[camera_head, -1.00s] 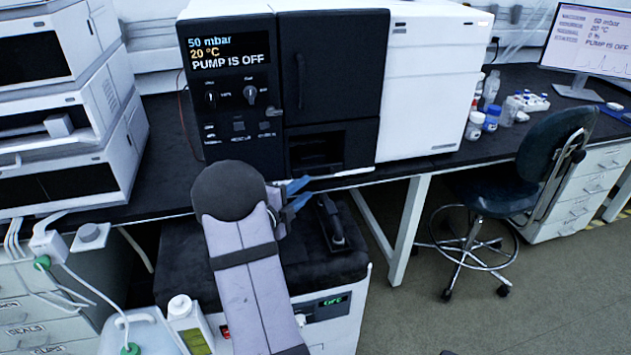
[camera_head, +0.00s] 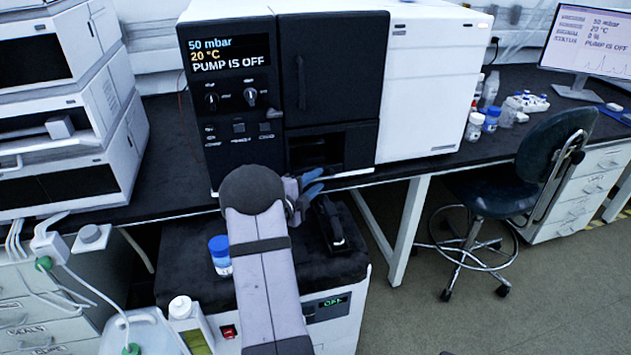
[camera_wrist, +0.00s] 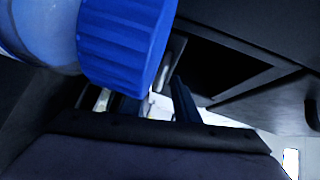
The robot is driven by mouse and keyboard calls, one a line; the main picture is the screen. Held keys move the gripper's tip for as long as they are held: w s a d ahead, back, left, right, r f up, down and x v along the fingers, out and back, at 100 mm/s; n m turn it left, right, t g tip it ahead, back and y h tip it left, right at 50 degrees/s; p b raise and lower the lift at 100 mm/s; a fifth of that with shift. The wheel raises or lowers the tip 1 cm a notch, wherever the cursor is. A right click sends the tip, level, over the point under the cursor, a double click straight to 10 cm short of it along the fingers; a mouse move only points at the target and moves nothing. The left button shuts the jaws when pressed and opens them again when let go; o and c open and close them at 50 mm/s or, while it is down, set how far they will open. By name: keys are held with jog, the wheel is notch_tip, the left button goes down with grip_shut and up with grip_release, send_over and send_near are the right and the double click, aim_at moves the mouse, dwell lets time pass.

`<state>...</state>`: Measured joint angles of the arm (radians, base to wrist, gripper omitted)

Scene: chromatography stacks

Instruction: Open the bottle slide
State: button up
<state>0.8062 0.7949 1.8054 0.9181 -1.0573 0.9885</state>
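The black-fronted instrument (camera_head: 230,110) stands on the bench. Low in its front is a dark recess (camera_head: 313,151), with a pale strip (camera_head: 350,173) along the edge below. I cannot tell which part is the bottle slide or whether it is open. My gripper (camera_head: 312,184) is just below and in front of the recess, with its blue fingertips apart. Nothing shows clearly between them. A blue-capped bottle (camera_head: 220,256) stands on the black-topped unit, left of my arm. In the wrist view, a large blue cap (camera_wrist: 120,45) fills the upper left, near the dark fingers (camera_wrist: 148,105).
A white bottle (camera_head: 180,307) stands in front. A chair (camera_head: 510,180) is at the right. Small bottles (camera_head: 480,120) stand on the bench.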

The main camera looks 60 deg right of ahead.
jog(key=shift+d, duration=0.15)
grip_shut()
jog(key=shift+s, duration=0.1)
jog(key=s+a+b, duration=0.3)
jog(key=s+a, duration=0.7)
jog(key=shift+s+a, duration=0.1)
jog(key=shift+a, duration=0.1)
grip_release()
